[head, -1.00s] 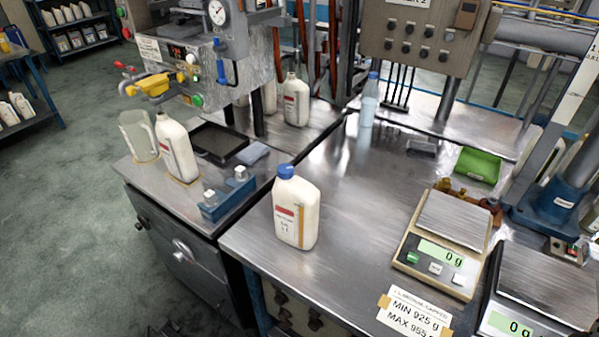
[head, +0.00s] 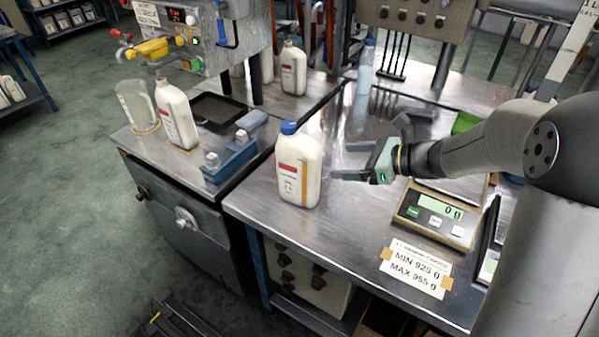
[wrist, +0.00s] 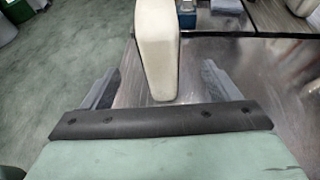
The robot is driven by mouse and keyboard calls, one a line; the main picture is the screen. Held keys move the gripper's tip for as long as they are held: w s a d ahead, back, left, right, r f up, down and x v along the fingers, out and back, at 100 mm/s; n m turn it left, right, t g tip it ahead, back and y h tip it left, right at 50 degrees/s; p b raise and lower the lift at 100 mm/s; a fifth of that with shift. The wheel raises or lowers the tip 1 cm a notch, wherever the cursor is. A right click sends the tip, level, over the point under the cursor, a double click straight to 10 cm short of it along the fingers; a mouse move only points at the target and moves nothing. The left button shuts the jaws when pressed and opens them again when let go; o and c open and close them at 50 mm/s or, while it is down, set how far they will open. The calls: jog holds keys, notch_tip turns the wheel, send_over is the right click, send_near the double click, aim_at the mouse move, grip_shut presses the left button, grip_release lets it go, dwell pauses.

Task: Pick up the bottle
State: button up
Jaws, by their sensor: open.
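A white bottle with a blue cap, a red label and an orange stripe (head: 299,170) stands upright on the steel table, near its left front edge. My gripper (head: 340,162) is to the right of the bottle in the head view, its open fingers pointing left toward it. The bottle is apart from the palm, and I see no grip on it. In the wrist view, the bottle's pale body (wrist: 158,50) rises ahead between the two spread fingers (wrist: 158,88). Its cap is out of that view.
A scale (head: 437,212) reading 0 g and a weight sign (head: 418,268) lie right of the bottle. A capless white bottle (head: 176,115) and a clear jug (head: 137,107) stand on the left bench. A blue block fixture (head: 230,160) is nearby.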

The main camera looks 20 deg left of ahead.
aim_at(320, 160)
jog(key=x, duration=0.6)
jog(key=shift+a+f, duration=0.1)
jog(key=shift+a, duration=0.25)
jog(key=shift+f+p+x, duration=0.2)
jog(key=shift+p+x, duration=0.15)
jog(key=shift+x, duration=1.2)
jog(key=shift+f+p+x, duration=0.15)
jog(key=shift+p+x, duration=0.2)
jog(key=shift+x, duration=1.15)
jog(key=shift+s+d, duration=0.1)
jog(key=shift+d, duration=0.1)
jog(key=c, duration=1.5)
jog(key=shift+r, duration=0.15)
jog(key=shift+c, duration=1.4)
